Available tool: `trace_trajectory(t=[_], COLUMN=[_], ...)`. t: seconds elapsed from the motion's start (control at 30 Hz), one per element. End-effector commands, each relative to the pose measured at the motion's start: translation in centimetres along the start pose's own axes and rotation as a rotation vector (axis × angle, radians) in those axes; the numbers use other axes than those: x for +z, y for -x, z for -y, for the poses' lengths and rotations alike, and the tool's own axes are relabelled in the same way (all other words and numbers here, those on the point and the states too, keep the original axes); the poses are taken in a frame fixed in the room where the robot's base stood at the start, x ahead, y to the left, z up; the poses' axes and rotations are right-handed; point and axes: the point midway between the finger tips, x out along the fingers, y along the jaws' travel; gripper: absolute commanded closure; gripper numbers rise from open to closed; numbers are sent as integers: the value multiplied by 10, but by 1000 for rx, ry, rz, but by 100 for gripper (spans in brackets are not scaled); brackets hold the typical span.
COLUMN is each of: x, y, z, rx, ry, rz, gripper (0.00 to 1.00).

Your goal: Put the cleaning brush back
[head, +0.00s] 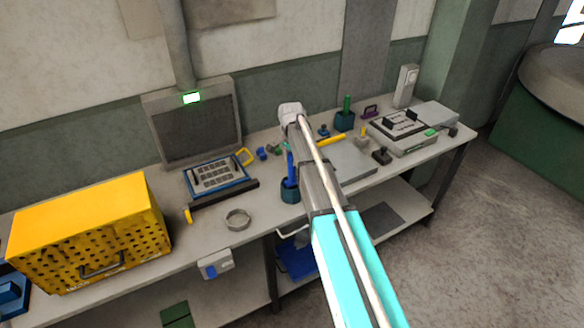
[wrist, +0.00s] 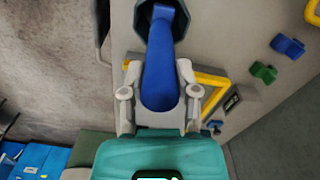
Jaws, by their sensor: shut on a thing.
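The blue cleaning brush (wrist: 160,75) is between the two grey fingers of my gripper (wrist: 158,72), which is shut on it. Its far end overlaps the opening of a dark teal cup (wrist: 181,25) at the top of the wrist view. In the head view the blue brush (head: 290,166) stands roughly upright at the mouth of the teal cup (head: 290,192), near the bench's front edge. I cannot tell how deep it sits, and its bristles are not visible. My gripper is largely hidden by my arm in the head view.
A second teal cup (head: 344,120) holding a green-handled thing stands farther back. Small blue and green pieces (head: 268,151) lie near the brush cup. A yellow perforated box (head: 90,235), a metal ring (head: 237,218) and a keypad (head: 215,176) are to the left.

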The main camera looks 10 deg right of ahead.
Motion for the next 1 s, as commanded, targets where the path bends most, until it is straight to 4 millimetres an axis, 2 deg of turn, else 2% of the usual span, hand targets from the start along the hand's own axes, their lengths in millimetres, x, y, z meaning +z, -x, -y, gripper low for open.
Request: trace_trajectory(t=[0.17,0.6,1.0], x=[0,-1,-2], y=[-5,-37,-38], z=[0,0,0], rx=[0,0,0], ry=[0,-1,-2], rz=[0,0,0], gripper=[100,100,100])
